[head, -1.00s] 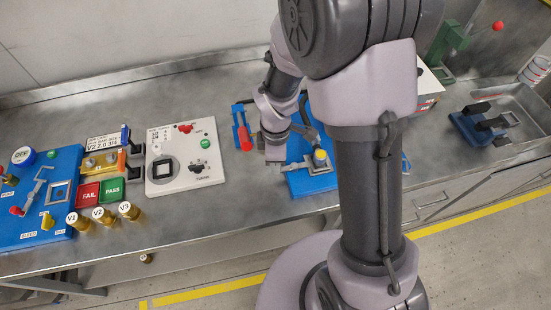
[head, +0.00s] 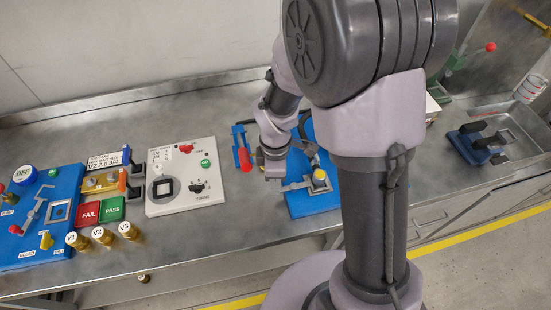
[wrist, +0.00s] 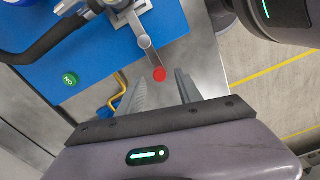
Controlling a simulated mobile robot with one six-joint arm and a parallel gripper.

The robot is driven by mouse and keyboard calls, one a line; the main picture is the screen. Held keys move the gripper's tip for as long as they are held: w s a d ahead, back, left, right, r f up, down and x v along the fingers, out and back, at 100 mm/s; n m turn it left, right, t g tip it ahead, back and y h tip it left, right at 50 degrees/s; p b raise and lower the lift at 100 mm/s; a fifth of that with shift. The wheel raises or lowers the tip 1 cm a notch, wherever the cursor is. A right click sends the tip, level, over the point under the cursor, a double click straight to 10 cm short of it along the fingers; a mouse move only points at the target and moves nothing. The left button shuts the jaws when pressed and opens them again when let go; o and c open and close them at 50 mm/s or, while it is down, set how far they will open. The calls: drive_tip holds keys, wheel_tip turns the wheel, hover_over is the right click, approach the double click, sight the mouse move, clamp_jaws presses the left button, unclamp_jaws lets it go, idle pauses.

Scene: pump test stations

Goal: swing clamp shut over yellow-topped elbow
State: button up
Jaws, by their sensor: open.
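The yellow-topped elbow (head: 320,177) stands on a blue base plate (head: 318,203) in the head view, right of my gripper (head: 271,175). In the wrist view a flat metal lever with a red ball end (wrist: 159,74) reaches out over the blue plate's edge, apparently the clamp handle.
A blue fixture with a red handle (head: 245,158) is left of my gripper. A white panel (head: 185,177) stands further left. A green button (wrist: 70,79), a yellow bent rod (wrist: 119,90) and a black hose (wrist: 45,42) lie near my fingers. The bench front edge is close.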

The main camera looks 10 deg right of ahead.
wheel_tip(320, 180, up, 15)
drive_tip(key=p, duration=0.4)
drive_tip(key=shift+p, duration=0.3)
